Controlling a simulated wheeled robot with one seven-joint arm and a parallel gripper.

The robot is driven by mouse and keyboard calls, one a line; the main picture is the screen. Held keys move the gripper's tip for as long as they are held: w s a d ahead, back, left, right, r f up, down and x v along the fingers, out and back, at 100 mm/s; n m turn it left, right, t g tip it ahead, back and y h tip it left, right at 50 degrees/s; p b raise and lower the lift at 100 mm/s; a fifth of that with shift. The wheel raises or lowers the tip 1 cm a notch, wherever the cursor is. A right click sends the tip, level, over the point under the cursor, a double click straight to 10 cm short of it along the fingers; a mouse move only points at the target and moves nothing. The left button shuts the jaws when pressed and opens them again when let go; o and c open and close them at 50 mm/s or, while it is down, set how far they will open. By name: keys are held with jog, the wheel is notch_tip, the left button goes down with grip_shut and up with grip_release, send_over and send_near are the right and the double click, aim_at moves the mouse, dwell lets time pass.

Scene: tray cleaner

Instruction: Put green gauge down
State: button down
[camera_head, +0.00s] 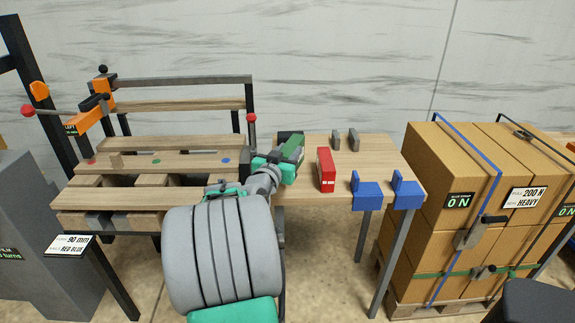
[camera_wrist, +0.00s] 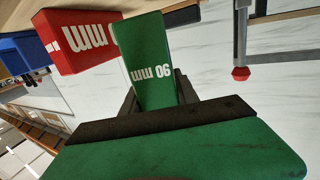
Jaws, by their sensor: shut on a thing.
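The green gauge is a green block marked "90 mm" in white, in the wrist view (camera_wrist: 148,62) with its label facing the camera. My gripper (camera_wrist: 155,100) is shut on its lower end as the wrist view shows it. In the head view the green gauge (camera_head: 293,147) is at the left part of the small wooden table (camera_head: 378,152), and my gripper (camera_head: 277,163) reaches it from the front left. I cannot tell whether the gauge touches the table top.
A red block (camera_head: 326,170) stands on the table just right of the green gauge. Two grey upright pieces (camera_head: 345,139) stand behind, and two blue brackets (camera_head: 367,193) sit at the front edge. A red-knobbed lever (camera_head: 252,130) rises on the left. Table space right of the red block is clear.

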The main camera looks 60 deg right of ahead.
jog(key=shift+w+d+f, duration=0.2)
jog(key=shift+w+f, duration=0.05)
jog(key=shift+f, duration=0.05)
jog(key=shift+w+d+f, duration=0.1)
jog(key=shift+f, duration=1.55)
jog(key=shift+f+b, duration=0.25)
jog(key=shift+b, duration=0.3)
jog(key=c, duration=0.9)
grip_release()
jog(key=shift+r, duration=0.1)
